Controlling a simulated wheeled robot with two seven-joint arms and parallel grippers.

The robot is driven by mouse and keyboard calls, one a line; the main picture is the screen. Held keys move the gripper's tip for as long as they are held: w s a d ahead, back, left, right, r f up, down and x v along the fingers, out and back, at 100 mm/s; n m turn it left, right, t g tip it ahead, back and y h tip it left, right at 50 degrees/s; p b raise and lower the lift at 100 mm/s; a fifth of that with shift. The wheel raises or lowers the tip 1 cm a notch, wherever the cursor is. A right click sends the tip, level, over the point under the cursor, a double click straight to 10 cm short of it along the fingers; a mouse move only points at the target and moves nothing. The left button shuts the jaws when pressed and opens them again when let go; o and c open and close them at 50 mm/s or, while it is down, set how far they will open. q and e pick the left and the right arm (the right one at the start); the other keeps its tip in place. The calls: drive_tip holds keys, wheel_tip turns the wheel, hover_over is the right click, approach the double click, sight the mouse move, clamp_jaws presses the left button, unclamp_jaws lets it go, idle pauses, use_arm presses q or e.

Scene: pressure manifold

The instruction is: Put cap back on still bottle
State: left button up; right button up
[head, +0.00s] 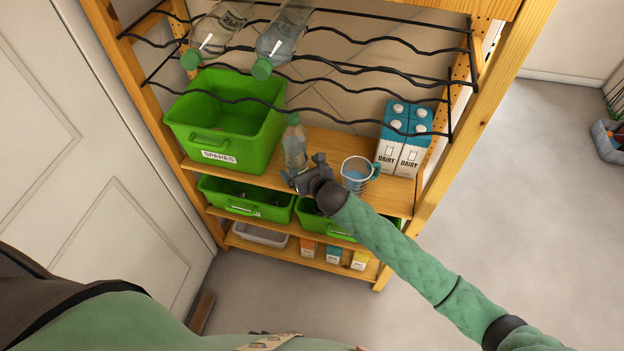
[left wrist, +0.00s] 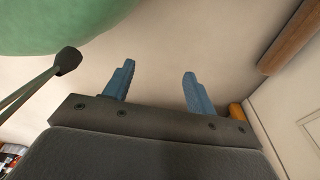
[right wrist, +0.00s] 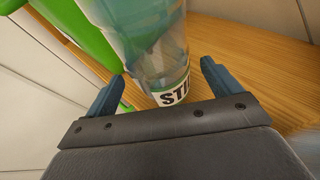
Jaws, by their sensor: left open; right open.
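The still bottle (head: 295,150) is clear and stands upright on the wooden shelf, beside the large green bin. A green cap (head: 293,119) shows at its top; I cannot tell whether it is seated. In the right wrist view the bottle (right wrist: 160,45) carries a white label, partly hidden, reading "STI". My right gripper (head: 305,178) is open at the near side of the bottle, low down. The bottle's lower part shows between its fingers, not clamped. My left gripper (left wrist: 160,75) is open and empty, away from the shelf, with the floor behind it.
A measuring jug (head: 357,178) with blue liquid stands just right of my gripper. Dairy cartons (head: 400,140) stand further right. The green spares bin (head: 230,120) is on the left. A black wire rack (head: 370,80) above holds two capped bottles lying down (head: 285,40).

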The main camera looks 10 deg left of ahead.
use_arm(q)
drive_tip(key=w+d+r+b, duration=0.2)
drive_tip(key=w+r, duration=0.1)
drive_tip(key=r, duration=0.1)
drive_tip(key=shift+w+d+r, duration=0.15)
drive_tip(key=shift+w, duration=0.25)
use_arm(e)
drive_tip(key=v, duration=0.8)
drive_tip(key=shift+s+d+r, duration=0.1)
drive_tip(key=shift+d, duration=0.05)
